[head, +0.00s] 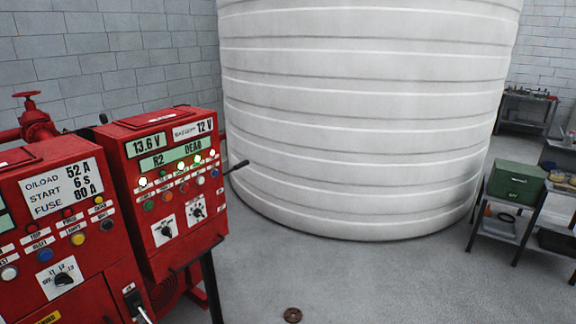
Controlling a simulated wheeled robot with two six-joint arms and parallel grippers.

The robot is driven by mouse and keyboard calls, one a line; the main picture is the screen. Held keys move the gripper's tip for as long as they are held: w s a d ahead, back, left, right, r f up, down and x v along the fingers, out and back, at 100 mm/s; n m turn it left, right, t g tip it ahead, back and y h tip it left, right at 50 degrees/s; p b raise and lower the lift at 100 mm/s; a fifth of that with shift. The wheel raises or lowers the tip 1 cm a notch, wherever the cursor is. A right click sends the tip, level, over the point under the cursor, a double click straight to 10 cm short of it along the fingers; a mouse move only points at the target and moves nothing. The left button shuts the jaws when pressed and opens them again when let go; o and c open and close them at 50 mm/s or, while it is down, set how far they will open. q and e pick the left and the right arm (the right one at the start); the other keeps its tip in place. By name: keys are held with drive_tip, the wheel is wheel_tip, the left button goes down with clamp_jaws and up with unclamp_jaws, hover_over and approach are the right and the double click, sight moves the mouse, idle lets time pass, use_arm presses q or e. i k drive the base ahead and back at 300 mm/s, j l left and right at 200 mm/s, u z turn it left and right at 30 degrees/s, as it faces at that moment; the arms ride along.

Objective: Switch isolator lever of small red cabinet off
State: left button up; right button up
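The small red cabinet (180,240) stands left of the middle on dark legs. Its displays read 13.6 V, 12 V, R2 and DEAD, above a row of lit lamps, coloured buttons and two rotary knobs. A black lever (238,166) sticks out from its right side, pointing right and slightly up. The lever's mount on the side wall is mostly hidden. Neither of my grippers is in view.
A larger red cabinet (50,220) stands at the left, with a pale-ended handle (143,312) low on its front. A red valve wheel (27,95) is behind. A big white tank (360,110) fills the back. A green box (516,182) sits on a right-hand bench. Middle floor is mostly clear.

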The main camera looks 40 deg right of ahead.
sight(246, 163)
drive_tip(key=z, duration=1.1)
